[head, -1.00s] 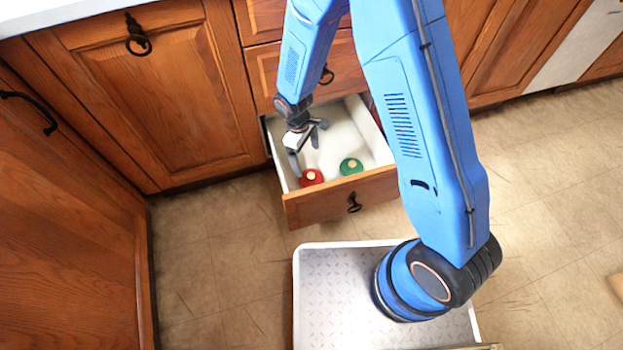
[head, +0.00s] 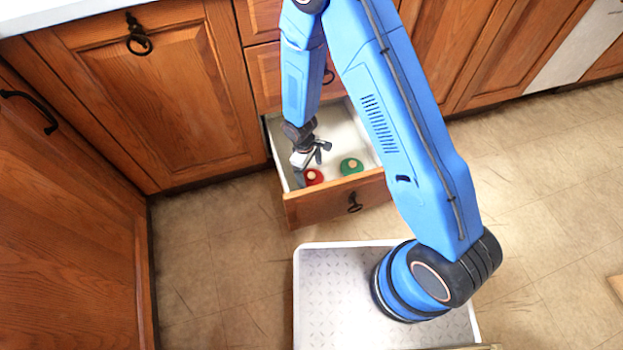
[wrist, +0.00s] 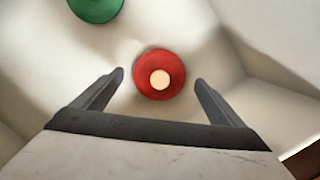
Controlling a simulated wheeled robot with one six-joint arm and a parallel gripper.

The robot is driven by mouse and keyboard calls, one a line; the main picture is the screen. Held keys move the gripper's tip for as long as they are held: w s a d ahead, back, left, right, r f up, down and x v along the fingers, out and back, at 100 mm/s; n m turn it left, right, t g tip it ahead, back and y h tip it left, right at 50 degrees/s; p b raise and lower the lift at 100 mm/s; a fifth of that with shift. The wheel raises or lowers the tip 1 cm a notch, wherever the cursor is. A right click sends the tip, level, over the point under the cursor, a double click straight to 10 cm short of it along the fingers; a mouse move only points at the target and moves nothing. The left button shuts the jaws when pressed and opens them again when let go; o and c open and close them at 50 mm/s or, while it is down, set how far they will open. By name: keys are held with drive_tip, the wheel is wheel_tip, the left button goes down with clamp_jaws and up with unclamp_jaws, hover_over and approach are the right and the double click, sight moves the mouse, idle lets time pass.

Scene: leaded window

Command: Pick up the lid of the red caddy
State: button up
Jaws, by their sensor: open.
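The red caddy's lid (head: 313,177) is a round red disc with a pale knob, inside the open drawer near its front left. In the wrist view the red lid (wrist: 160,76) lies just ahead of and between the two fingertips, with its cream knob facing the camera. My gripper (head: 309,160) is open and empty, down in the drawer close to the lid. In the wrist view my gripper's fingers (wrist: 160,82) are spread wider than the lid, one on each side. I cannot tell the height gap. The caddy's body is hidden below the lid.
A green lid (head: 351,166) with a pale knob sits right of the red one; it also shows in the wrist view (wrist: 95,8). The wooden drawer front (head: 335,200) and white side walls enclose both. Tiled floor (head: 220,260) is clear at left.

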drive_tip(key=shift+d+f, duration=0.15)
drive_tip(key=shift+f, duration=1)
drive_tip(key=c, duration=1)
drive_tip(key=shift+r, duration=0.1)
